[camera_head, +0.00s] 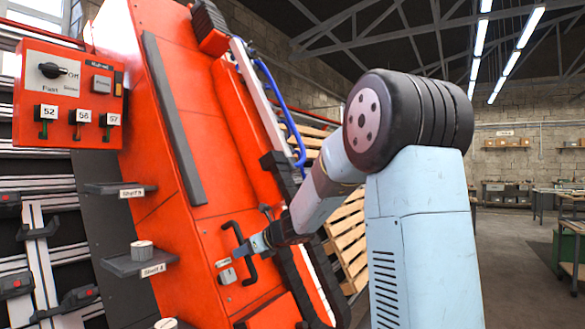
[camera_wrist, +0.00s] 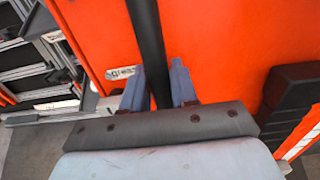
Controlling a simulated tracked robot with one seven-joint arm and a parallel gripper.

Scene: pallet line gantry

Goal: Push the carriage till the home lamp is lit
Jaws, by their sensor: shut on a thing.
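The tall orange machine body (camera_head: 190,150) leans across the head view; I cannot tell which part of it is the carriage. A black bar handle (camera_head: 254,272) is fixed on its lower front panel. My gripper (camera_head: 247,246) is shut on this handle. In the wrist view the black bar (camera_wrist: 148,40) passes between the two blue-grey fingers of my gripper (camera_wrist: 158,88), with orange panel behind. A small label and a grey fitting (camera_head: 227,276) sit left of the handle. I cannot make out a home lamp or whether one is lit.
An orange control box (camera_head: 62,95) with a knob and tags 52, 56 and 57 hangs at upper left. Small labelled shelves (camera_head: 138,262) jut out below it. Wooden pallets (camera_head: 345,235) stand behind the machine. Open floor (camera_head: 510,255) lies at the right, with benches beyond.

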